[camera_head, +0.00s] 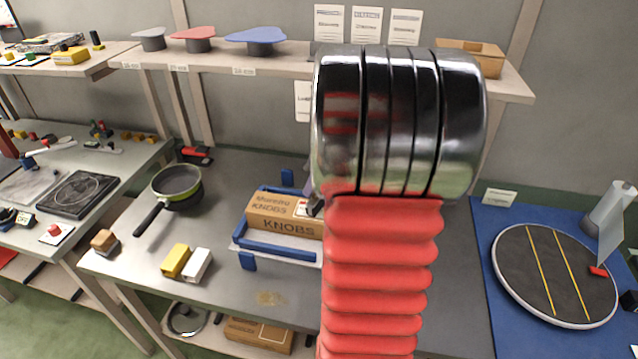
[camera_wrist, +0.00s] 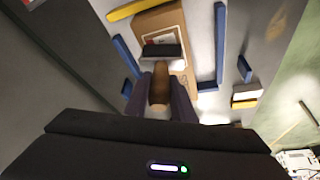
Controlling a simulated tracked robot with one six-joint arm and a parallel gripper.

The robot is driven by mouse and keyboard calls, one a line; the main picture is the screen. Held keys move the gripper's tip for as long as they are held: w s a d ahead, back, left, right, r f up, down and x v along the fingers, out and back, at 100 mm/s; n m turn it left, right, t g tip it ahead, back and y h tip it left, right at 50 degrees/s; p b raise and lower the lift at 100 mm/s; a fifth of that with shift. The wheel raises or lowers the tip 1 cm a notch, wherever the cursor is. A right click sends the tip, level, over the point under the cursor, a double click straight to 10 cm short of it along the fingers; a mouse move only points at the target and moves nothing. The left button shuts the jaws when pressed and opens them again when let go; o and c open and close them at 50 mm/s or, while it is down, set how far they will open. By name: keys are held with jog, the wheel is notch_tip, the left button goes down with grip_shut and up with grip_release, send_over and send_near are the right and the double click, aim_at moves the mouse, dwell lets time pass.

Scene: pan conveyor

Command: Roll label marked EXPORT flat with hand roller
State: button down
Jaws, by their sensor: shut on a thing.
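My gripper (camera_wrist: 161,95) is shut on the brown handle of the hand roller (camera_wrist: 160,85) in the wrist view. The roller's dark head (camera_wrist: 162,51) points away from the fingers and lies over the cardboard box (camera_wrist: 178,23); I cannot tell whether it touches. A pale patch with some red (camera_wrist: 158,14) shows on the box beyond the roller, too small to read as EXPORT. In the head view the box (camera_head: 284,225) reads KNOBS and sits in a blue-railed frame (camera_head: 275,249). My arm hides the box's right part and nearly all of my gripper there.
A pan (camera_head: 177,183), a yellow block (camera_head: 176,261) and a white block (camera_head: 198,265) stand left of the frame. A round dark turntable (camera_head: 555,270) lies on a blue mat at the right. A shelf (camera_head: 275,69) runs along the back. The bench front is mostly clear.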

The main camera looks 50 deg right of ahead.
jog(key=shift+w+a, duration=0.25)
jog(key=shift+w, duration=0.25)
jog(key=shift+w+a, duration=0.25)
jog(key=shift+w, duration=0.2)
jog(key=shift+w+a, duration=0.2)
jog(key=shift+w, duration=0.1)
jog(key=shift+w+a, duration=0.1)
jog(key=shift+w, duration=0.1)
jog(key=shift+s, duration=0.2)
dwell(0.5)
jog(key=shift+s+d, duration=0.3)
jog(key=shift+s, duration=0.05)
jog(key=shift+s+d, duration=0.15)
jog(key=shift+s, duration=0.15)
jog(key=shift+s+d+f, duration=0.1)
jog(key=shift+s+d, duration=0.05)
jog(key=shift+s, duration=0.1)
jog(key=shift+s, duration=0.1)
jog(key=shift+s, duration=0.1)
